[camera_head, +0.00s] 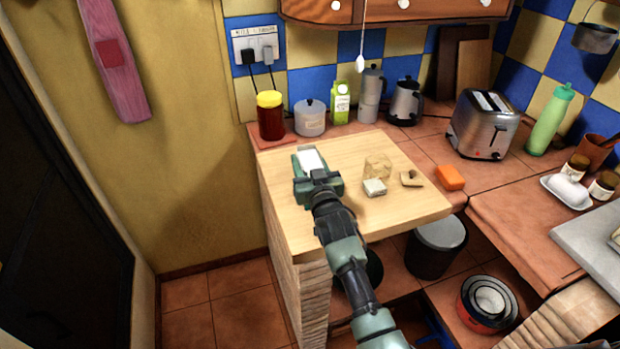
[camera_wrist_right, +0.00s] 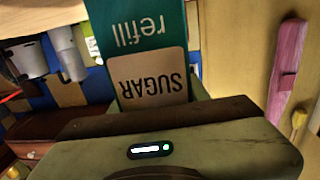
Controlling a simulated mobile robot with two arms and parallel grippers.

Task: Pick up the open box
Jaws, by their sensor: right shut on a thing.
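A teal and beige box lettered "SUGAR refill" (camera_wrist_right: 150,60) fills the middle of the right wrist view, its lettering upside down there. In the head view its pale part (camera_head: 311,159) shows between the fingers of my right gripper (camera_head: 316,178). My right gripper is shut on this box, over the left part of the light wooden worktop. The gripper's body hides the near end of the box in the wrist view. I cannot tell whether the box touches the worktop. My left gripper is not in view.
On the worktop (camera_head: 290,225), right of the gripper, are a clear object (camera_head: 377,165), a whitish block (camera_head: 374,187) and a small tan piece (camera_head: 411,178). An orange block (camera_head: 450,177) lies farther right. A red jar (camera_head: 270,117) and white pot (camera_head: 310,119) stand behind.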

